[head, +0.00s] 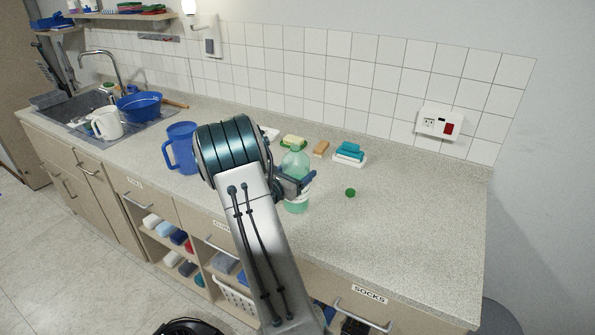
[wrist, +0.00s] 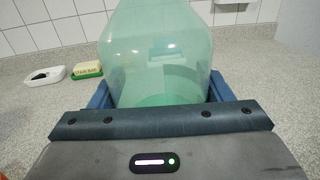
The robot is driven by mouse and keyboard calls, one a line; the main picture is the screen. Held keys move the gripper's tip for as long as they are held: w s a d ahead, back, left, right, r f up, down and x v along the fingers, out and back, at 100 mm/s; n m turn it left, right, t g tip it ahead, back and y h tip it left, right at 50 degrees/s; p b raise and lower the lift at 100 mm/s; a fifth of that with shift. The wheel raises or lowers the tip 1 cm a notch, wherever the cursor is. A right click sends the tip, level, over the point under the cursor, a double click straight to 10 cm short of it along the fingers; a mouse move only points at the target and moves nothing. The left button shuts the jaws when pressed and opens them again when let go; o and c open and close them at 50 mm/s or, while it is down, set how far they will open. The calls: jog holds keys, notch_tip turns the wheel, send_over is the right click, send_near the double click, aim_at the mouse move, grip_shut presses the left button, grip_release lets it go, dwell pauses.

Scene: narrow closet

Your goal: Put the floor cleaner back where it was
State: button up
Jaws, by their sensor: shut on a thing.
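The floor cleaner appears to be the translucent green bottle (head: 296,162), upright at the counter's middle, with green liquid in its lower part. No label is readable. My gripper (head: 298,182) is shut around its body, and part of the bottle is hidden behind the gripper. In the wrist view the bottle (wrist: 165,45) fills the space between the blue fingers of my gripper (wrist: 160,93). I cannot tell whether its base touches the counter. A small round green thing (head: 350,193), perhaps a cap, lies on the counter to the right.
Behind the bottle on the counter (head: 420,220) are a yellow-green soap dish (head: 293,141), an orange-brown bar (head: 321,148) and blue sponges on a white dish (head: 349,151). A blue pitcher (head: 182,148) stands left. The counter's right part is clear. A socket box (head: 439,122) is on the wall.

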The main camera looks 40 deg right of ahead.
jog(key=shift+f, duration=0.15)
jog(key=shift+f, duration=0.1)
jog(key=o, duration=1.4)
jog(key=shift+f, duration=0.1)
jog(key=shift+o, duration=0.2)
